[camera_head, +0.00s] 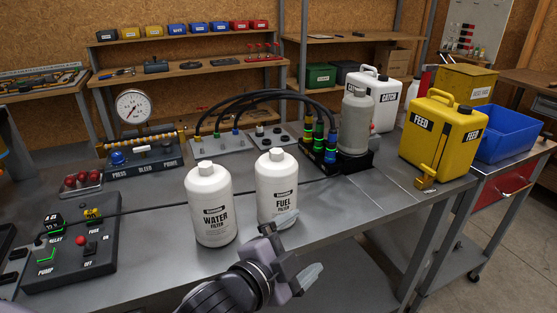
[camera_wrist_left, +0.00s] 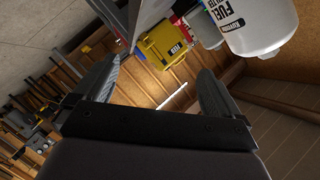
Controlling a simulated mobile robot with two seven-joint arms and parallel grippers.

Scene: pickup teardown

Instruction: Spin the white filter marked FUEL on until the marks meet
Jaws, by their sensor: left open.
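The white filter marked FUEL (camera_head: 277,190) stands upright on the grey workbench (camera_head: 350,210), just right of the white filter marked WATER (camera_head: 211,205). In the left wrist view the FUEL filter (camera_wrist_left: 262,25) shows at the upper right, outside the jaws. My left gripper (camera_head: 300,245) is open and empty, low in front of the FUEL filter and a little right of it. One finger overlaps the filter's lower edge in the head view; I cannot tell whether they touch. A grey canister (camera_head: 356,125) stands on a black mount behind. Alignment marks cannot be made out. My right gripper is out of view.
Black hoses (camera_head: 265,95) arch to colored fittings (camera_head: 319,135) beside the canister. A yellow FEED jug (camera_head: 440,135) and white CATCH jug (camera_head: 375,90) stand at the right. A gauge panel (camera_head: 145,150) and switch box (camera_head: 70,250) are at the left. The bench right of the filters is mostly clear.

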